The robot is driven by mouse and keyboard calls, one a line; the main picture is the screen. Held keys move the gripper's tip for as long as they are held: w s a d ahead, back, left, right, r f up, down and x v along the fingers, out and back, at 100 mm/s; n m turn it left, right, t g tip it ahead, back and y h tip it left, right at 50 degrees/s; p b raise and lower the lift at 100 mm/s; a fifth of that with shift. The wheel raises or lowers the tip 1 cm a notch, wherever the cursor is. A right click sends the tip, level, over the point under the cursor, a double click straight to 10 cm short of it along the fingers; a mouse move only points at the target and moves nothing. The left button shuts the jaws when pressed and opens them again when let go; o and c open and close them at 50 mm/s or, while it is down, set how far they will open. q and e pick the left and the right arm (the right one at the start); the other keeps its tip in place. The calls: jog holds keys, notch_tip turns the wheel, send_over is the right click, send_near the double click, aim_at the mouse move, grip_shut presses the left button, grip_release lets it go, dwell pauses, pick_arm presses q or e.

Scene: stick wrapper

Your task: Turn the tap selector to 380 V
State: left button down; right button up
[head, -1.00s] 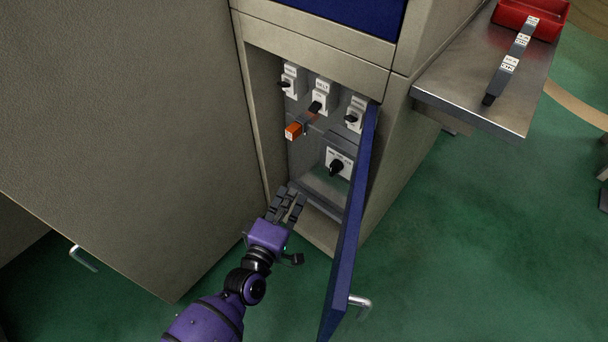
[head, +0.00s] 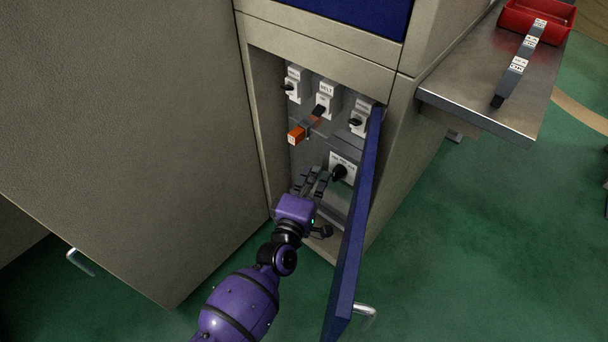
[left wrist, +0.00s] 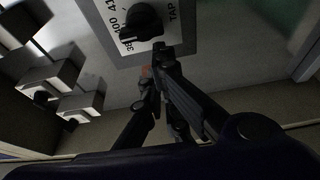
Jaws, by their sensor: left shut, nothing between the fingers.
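The tap selector is a black knob on a white plate inside the open cabinet; the knob (head: 339,172) sits low on the right, close to the blue door. In the left wrist view the knob (left wrist: 141,22) is at the top, with a printed scale reading 400 and parts of other numbers beside it. Which mark it points at is not clear. My left gripper (head: 318,176) is shut and empty, its fingertips just left of the knob in the head view. In the left wrist view its fingertips (left wrist: 160,62) are just below the plate. My right gripper is not in view.
The blue door (head: 352,232) stands open along the right of the cabinet opening. Several switches, one a breaker (head: 325,98), and an orange-tipped lever (head: 298,134) are above the selector. A metal shelf (head: 455,90) with a red bin (head: 520,17) is at upper right.

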pick_arm(q)
jog(key=shift+s+d, duration=0.15)
jog(key=shift+d, duration=0.1)
jog(key=shift+s+d+f, duration=0.1)
dwell(0.3)
